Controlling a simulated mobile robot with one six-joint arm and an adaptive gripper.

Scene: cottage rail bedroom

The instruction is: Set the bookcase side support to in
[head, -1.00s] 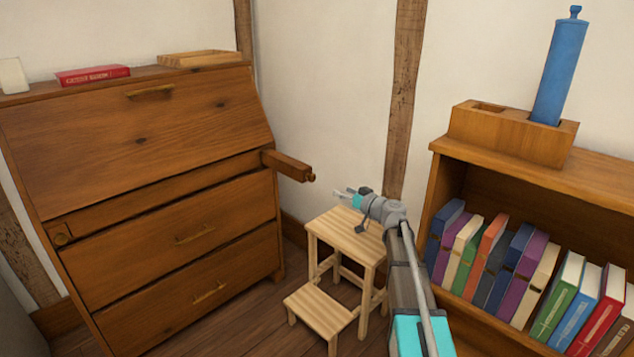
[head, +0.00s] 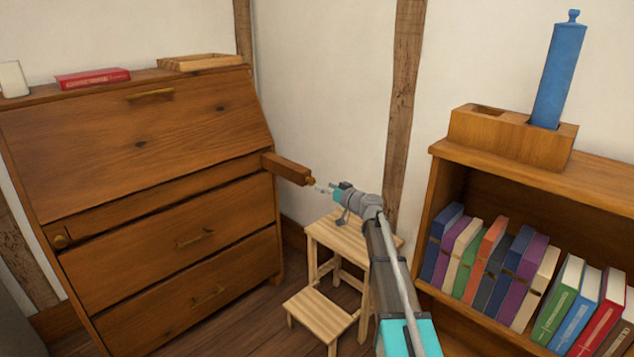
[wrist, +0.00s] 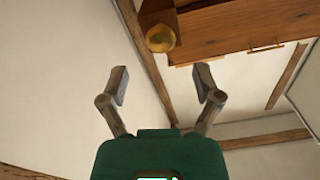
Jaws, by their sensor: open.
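The bookcase side support (head: 288,168) is a wooden bar sticking out from the right side of the bureau front, below the closed slanted lid. Its brass knob (head: 310,181) is on the outer end. In the wrist view the support (wrist: 152,12) shows at the top, with its round knob (wrist: 160,39) facing me. My gripper (head: 324,188) is open and empty, just right of the knob in the head view. In the wrist view the gripper (wrist: 161,82) has its fingers spread, with the knob ahead, roughly centred between them and apart from both.
The bureau (head: 150,145) has another knob (head: 60,241) at its left, flush with the front. A wooden step stool (head: 345,238) stands below my arm. A bookcase (head: 445,185) with books and a blue cylinder (head: 558,75) on top stands at the right.

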